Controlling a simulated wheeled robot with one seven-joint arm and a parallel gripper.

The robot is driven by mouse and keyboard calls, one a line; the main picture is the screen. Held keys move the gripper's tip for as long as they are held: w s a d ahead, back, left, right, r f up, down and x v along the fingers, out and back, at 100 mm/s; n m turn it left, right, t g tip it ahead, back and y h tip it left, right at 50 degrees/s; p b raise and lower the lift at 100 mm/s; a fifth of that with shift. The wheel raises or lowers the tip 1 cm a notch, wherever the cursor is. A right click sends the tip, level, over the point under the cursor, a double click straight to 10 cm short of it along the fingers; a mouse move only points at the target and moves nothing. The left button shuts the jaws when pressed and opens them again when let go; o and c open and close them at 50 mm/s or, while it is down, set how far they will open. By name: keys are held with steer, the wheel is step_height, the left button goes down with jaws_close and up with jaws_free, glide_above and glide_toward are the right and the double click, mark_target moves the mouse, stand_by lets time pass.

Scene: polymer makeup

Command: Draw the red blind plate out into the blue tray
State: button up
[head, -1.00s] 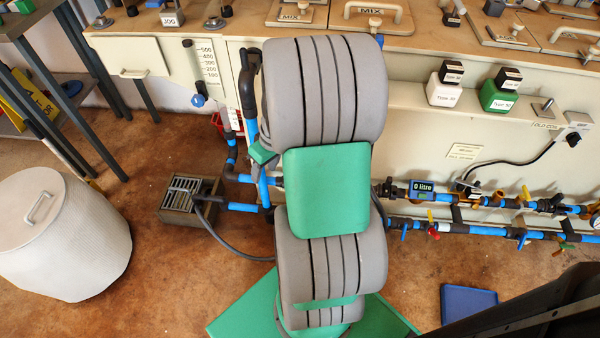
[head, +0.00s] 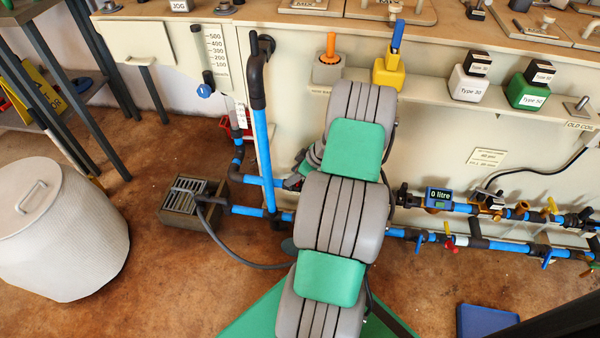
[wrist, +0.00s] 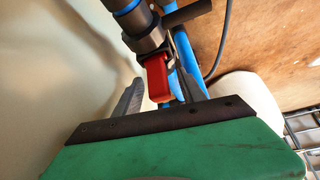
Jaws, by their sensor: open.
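The red blind plate (wrist: 157,78) shows in the wrist view, sticking out of a dark grey fitting (wrist: 146,35) on the blue pipe. My gripper (wrist: 160,88) is open, with the plate in the gap between its fingers. I cannot tell whether either finger touches it. In the head view my gripper (head: 298,178) is low beside the blue pipes, partly hidden by my arm, and the plate cannot be made out there. The blue tray (head: 487,321) lies on the floor at the lower right, partly cut off by the frame, and looks empty.
A tall blue pipe (head: 263,150) stands just left of my arm. Pipes with valves (head: 480,225) run along the panel to the right. A grated drain box (head: 187,200) and a white lidded bin (head: 58,230) stand at the left. Brown floor is open between.

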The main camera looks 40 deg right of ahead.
steer(key=shift+w+f, duration=0.15)
steer(key=shift+f, duration=0.05)
steer(key=shift+c, duration=0.5)
jaws_close()
